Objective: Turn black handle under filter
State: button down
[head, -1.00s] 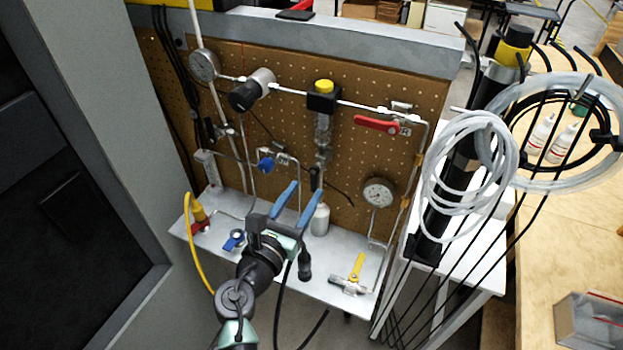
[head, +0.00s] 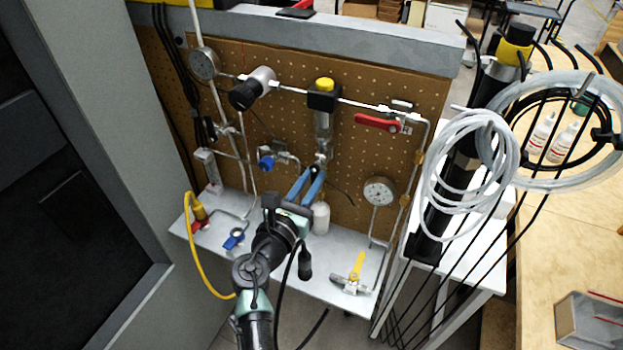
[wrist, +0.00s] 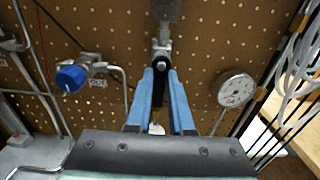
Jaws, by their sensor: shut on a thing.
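The filter (head: 323,120) has a yellow top, a black head and a clear bowl, and hangs on the pipe across the pegboard. Its lower end shows at the top of the wrist view (wrist: 168,12). Below it a metal valve body (wrist: 160,48) carries a black handle (wrist: 160,82) that points down. My gripper (head: 311,176) has two blue fingers, one on each side of this handle. In the wrist view my gripper (wrist: 161,80) is shut on the handle near its upper part. In the head view the fingers mostly hide the handle.
A blue knob (head: 267,163) is left of the fingers, and a pressure gauge (head: 379,191) is to the right. A white bottle (head: 321,218) stands just below the fingers on the metal shelf (head: 285,262). A yellow-handled valve (head: 356,268) lies on the shelf's right side.

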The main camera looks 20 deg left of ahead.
jog(key=shift+f+m, duration=0.1)
jog(key=shift+m, duration=0.2)
jog(key=shift+a+r+m+b, duration=0.3)
jog(key=shift+m+b, duration=1.45)
jog(key=shift+m, duration=1.1)
jog(key=shift+a+r+m+b, duration=0.35)
jog(key=shift+m+b, duration=1.45)
jog(key=shift+m, duration=1.1)
jog(key=shift+a+r+m+b, duration=0.3)
jog(key=shift+m+b, duration=1.45)
jog(key=shift+m, duration=1.1)
jog(key=c, duration=0.8)
grip_release()
jog(key=shift+s, duration=0.1)
